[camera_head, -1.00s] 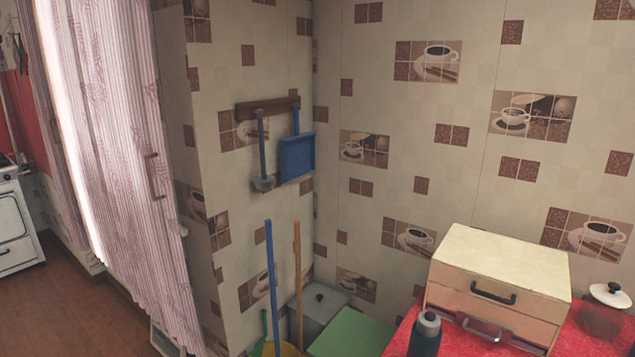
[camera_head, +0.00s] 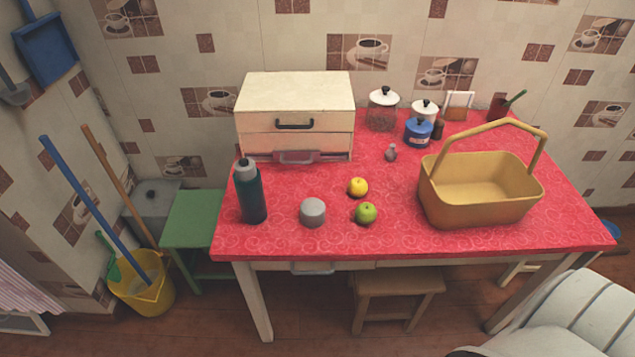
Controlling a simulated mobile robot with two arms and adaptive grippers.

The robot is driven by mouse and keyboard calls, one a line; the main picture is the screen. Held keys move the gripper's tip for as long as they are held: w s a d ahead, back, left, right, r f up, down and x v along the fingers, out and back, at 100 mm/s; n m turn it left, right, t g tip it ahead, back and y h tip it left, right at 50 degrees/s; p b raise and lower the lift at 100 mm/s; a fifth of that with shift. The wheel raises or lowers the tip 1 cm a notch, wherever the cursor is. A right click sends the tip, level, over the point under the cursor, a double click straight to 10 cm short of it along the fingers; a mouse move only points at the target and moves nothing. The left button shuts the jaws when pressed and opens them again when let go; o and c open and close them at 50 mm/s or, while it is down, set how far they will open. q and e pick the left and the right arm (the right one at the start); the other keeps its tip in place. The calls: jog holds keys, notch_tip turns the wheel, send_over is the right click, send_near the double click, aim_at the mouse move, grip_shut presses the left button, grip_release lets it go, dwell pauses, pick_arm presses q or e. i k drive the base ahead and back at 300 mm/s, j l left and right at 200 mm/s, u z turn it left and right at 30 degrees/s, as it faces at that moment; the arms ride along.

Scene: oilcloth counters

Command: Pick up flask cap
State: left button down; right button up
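A grey, short cylindrical cap (camera_head: 312,212) stands on the red oilcloth table (camera_head: 400,237), near its front edge and left of the middle. A dark green flask (camera_head: 250,192) with a grey top stands upright to the left of the cap, apart from it. Neither of my grippers shows in the head view.
A yellow apple (camera_head: 358,187) and a green apple (camera_head: 366,213) lie right of the cap. A yellow basket (camera_head: 478,207) stands further right. A cream bread box (camera_head: 296,97) and several jars stand behind. A stool (camera_head: 397,284) is below; a green stool (camera_head: 193,212) stands left.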

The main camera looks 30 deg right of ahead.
aim_at(312, 209)
jog(key=z, duration=0.85)
